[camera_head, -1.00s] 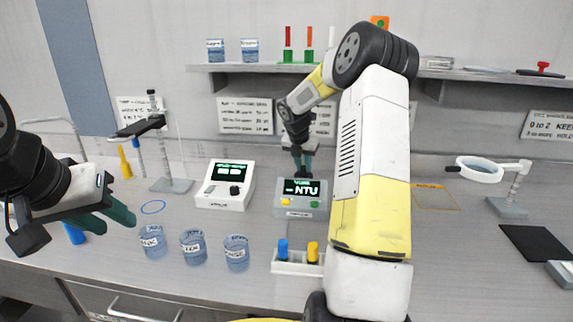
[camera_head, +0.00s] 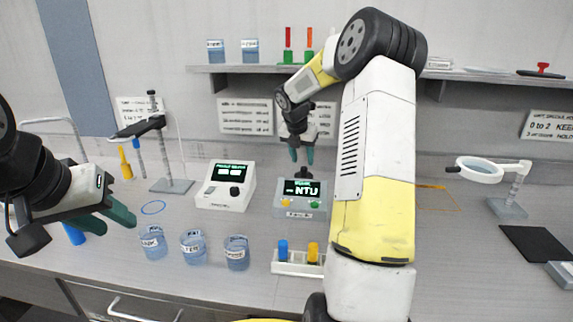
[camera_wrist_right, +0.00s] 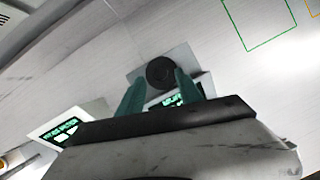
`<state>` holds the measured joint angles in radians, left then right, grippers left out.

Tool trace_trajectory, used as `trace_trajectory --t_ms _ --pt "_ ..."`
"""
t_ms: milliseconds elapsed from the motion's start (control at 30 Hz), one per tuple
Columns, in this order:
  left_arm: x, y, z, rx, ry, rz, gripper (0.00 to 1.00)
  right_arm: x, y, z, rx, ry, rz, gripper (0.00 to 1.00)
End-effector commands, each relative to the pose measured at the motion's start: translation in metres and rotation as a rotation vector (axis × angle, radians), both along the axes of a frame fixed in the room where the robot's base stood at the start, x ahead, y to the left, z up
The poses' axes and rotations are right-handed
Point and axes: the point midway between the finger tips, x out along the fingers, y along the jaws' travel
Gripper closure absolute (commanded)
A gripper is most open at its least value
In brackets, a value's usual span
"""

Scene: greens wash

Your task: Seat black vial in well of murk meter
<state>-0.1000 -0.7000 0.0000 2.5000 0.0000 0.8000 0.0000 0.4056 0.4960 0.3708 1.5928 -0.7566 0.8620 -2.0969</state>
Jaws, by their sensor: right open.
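The murk meter (camera_head: 300,211) is a pale grey box with a lit green NTU display, at the back middle of the bench. In the right wrist view, a round black disc (camera_wrist_right: 160,71) lies on the meter's light top; it looks like the black vial's cap, upright in the well, with the vial's body hidden. My right gripper (camera_head: 301,161) is above the meter, open and empty; its fingertips (camera_wrist_right: 158,80) show on either side of the disc, apart from it. My left gripper (camera_head: 110,222) hangs at the left, open and empty.
A white meter (camera_head: 225,187) stands left of the murk meter. In front are several beakers (camera_head: 194,247) and a white rack (camera_head: 297,268) with a blue and a yellow vial. A clamp stand (camera_head: 171,186) is at the back left. A magnifier (camera_head: 480,170) and dark mat (camera_head: 537,243) are at right.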

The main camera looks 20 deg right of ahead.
Motion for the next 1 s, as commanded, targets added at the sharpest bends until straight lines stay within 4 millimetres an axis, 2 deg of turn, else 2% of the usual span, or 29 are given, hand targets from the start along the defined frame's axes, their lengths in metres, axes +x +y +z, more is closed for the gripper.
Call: trace_trajectory --t_ms 33,200,467,567,667,767,900,1000 --pt "0.0 0.0 0.0 0.0 0.0 0.0 0.64 -0.003 0.003 0.013 -0.002 -0.005 0.001 0.58" --pt "0.0 0.0 0.0 0.0 0.0 0.0 0.64 -0.013 0.012 0.045 -0.001 -0.003 -0.001 0.58" --pt "0.0 0.0 0.0 0.0 0.0 0.0 0.64 -0.023 0.02 0.072 0.001 -0.002 -0.005 0.58" --pt "0.0 0.0 0.0 0.0 0.0 0.0 0.64 -0.033 0.029 0.082 0.022 -0.024 -0.058 0.58" --pt "0.0 0.0 0.0 0.0 0.0 0.0 0.64 -0.057 0.048 0.1 0.083 -0.082 -0.202 0.58" --pt "0.0 0.0 0.0 0.0 0.0 0.0 0.64 -0.096 0.071 0.121 0.189 -0.163 -0.431 0.58" --pt "0.0 0.0 0.0 0.0 0.0 0.0 0.64 -0.159 0.103 0.139 0.388 -0.27 -0.807 0.58" --pt "0.0 0.0 0.0 0.0 0.0 0.0 0.64 -0.205 0.122 0.145 0.552 -0.323 -1.085 0.58"
